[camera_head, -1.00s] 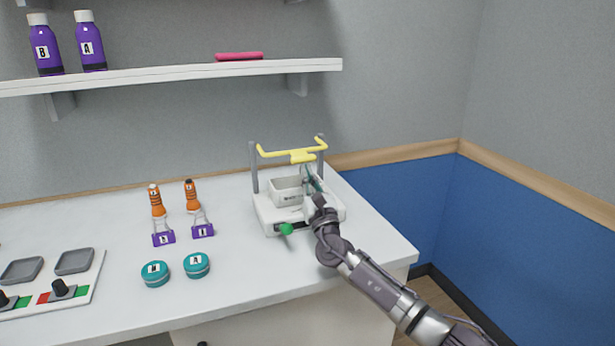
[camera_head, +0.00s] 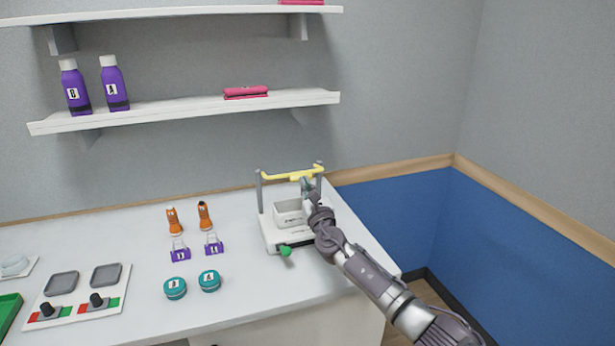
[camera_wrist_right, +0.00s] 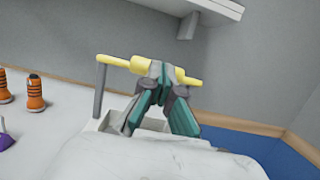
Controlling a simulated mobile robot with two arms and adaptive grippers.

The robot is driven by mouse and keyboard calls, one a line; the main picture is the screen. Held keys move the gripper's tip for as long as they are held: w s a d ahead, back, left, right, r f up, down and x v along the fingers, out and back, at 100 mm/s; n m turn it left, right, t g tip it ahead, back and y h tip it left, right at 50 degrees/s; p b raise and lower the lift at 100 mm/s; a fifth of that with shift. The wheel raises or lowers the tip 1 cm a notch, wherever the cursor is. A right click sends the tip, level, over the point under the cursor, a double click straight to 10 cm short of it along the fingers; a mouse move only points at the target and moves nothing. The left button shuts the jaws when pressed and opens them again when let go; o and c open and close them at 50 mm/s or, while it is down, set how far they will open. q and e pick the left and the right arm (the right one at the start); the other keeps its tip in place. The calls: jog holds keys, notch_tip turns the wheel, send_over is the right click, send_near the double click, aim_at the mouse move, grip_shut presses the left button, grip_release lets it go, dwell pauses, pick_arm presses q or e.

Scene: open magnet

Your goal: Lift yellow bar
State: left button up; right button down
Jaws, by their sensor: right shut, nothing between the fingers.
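The yellow bar (camera_head: 280,178) spans the tops of two grey posts on a white device (camera_head: 272,238) with an open box (camera_head: 290,214) on its base. It also shows in the right wrist view (camera_wrist_right: 113,61). My right gripper (camera_head: 305,182) is just below the bar in the head view. In the right wrist view its fingertips (camera_wrist_right: 160,72) are together and overlap the bar's middle, hiding part of it. The gripper is shut with nothing between the fingers. I cannot tell whether it touches the bar. My left gripper is not in view.
A green knob (camera_head: 285,251) is on the device's front. Orange bottles (camera_head: 174,221), purple clips (camera_head: 180,254) and teal round containers (camera_head: 175,288) stand to the left. A shelf (camera_head: 200,111) with purple bottles is above. The table ends close to the device's right.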

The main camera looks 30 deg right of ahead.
jog(key=w+r+p, duration=0.1)
jog(key=r, duration=0.1)
jog(key=w+r+p, duration=0.1)
jog(key=r, duration=0.2)
jog(key=w+r+p, duration=0.1)
jog(key=r, duration=0.1)
jog(key=shift+w+d+r, duration=0.25)
jog(key=shift+w+d, duration=0.05)
jog(key=shift+w, duration=0.05)
pick_arm(q)
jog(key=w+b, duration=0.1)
jog(key=b, duration=0.1)
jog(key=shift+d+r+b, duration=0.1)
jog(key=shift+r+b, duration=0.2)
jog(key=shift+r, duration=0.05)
pick_arm(e)
jog(key=w+d+r, duration=0.1)
jog(key=w+r, duration=0.3)
jog(key=w, duration=0.2)
jog(key=shift+w+d+r, duration=0.3)
jog(key=shift+w+d, duration=0.05)
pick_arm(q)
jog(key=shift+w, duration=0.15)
